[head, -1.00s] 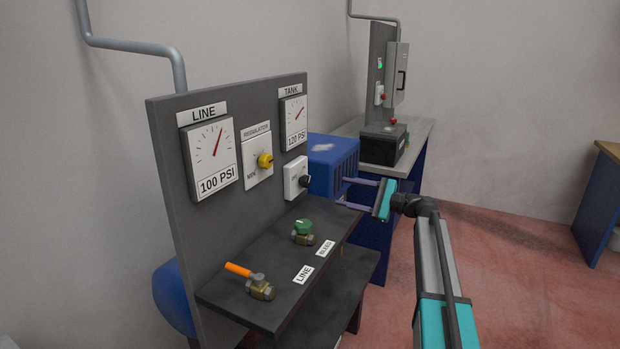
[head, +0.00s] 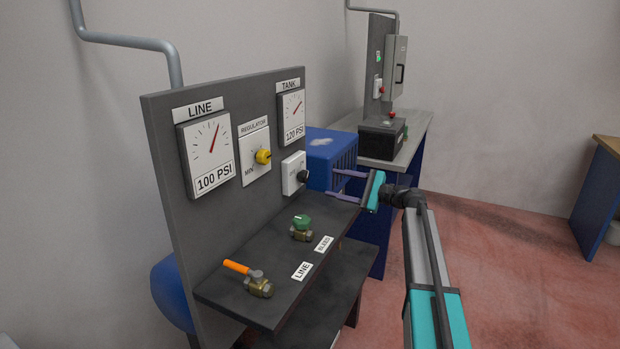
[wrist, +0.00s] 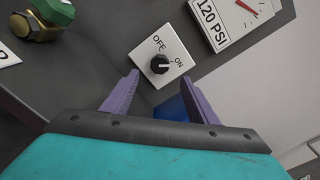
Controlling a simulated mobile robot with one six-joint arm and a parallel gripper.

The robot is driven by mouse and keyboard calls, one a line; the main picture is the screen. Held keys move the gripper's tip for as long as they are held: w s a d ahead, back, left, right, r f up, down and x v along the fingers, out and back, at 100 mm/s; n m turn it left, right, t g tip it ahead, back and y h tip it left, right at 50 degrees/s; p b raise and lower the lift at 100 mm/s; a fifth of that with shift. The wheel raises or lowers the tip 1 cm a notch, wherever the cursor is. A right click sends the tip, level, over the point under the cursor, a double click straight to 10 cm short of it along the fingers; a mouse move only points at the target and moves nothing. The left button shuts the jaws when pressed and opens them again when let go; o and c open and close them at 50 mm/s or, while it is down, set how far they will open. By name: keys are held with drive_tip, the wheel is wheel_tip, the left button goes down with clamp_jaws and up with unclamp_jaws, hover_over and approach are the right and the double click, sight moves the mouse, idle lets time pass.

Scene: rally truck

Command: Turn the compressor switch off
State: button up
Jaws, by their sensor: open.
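The compressor switch (head: 293,174) is a white plate with a black rotary knob on the dark panel, below the TANK gauge. In the wrist view the switch plate (wrist: 159,57) reads OFF and ON, and the black knob (wrist: 160,64) has its white mark turned toward ON. My gripper (head: 334,182) is open and empty, to the right of the switch in the head view. Its purple fingers (wrist: 160,85) are spread and point toward the switch. The knob lies ahead of the gap between the fingertips, apart from them.
A shelf (head: 330,215) below the switch carries a green-handled valve (head: 302,228) and an orange-handled valve (head: 250,278). The yellow regulator knob (head: 263,157) is left of the switch. A blue ribbed housing (head: 335,152) stands behind the panel's right edge.

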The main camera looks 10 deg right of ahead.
sight(307, 177)
drive_tip(key=p+x, duration=0.2)
drive_tip(key=x, duration=0.8)
drive_tip(key=shift+w+a, duration=0.15)
drive_tip(key=shift+a, duration=0.1)
drive_tip(key=c, duration=1)
drive_tip(key=shift+d, duration=0.2)
drive_tip(key=shift+c, duration=0.3)
drive_tip(key=shift+a, duration=0.1)
